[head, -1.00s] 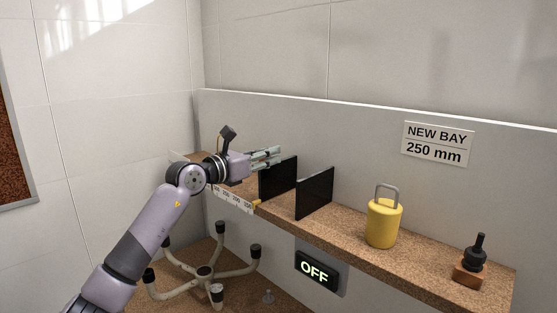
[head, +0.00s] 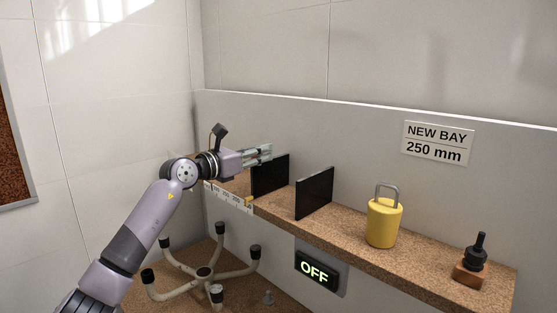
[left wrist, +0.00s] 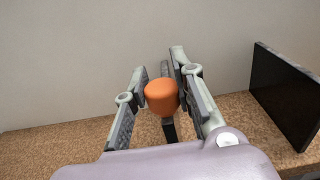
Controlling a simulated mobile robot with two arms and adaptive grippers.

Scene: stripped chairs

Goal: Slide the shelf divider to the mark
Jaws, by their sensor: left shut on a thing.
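The shelf divider (head: 270,175) is the left one of two upright dark panels on the cork-coloured shelf. My left gripper (head: 262,152) is at its upper left side. In the left wrist view, my left gripper's fingers (left wrist: 158,95) are shut on an orange knob (left wrist: 162,97), with a narrow black upright part below it. A white scale strip (head: 227,194) runs along the shelf's front edge, partly behind my arm. A small yellow marker (head: 249,202) sits near its right end. The numbers are too small to read surely. My right gripper is not in view.
The other dark panel (head: 314,193) stands to the right; it also shows in the left wrist view (left wrist: 285,95). Farther right are a yellow weight (head: 384,222) and a black-handled stamp (head: 477,258). A sign (head: 438,143) reads "NEW BAY 250 mm". A stool base (head: 205,272) is below.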

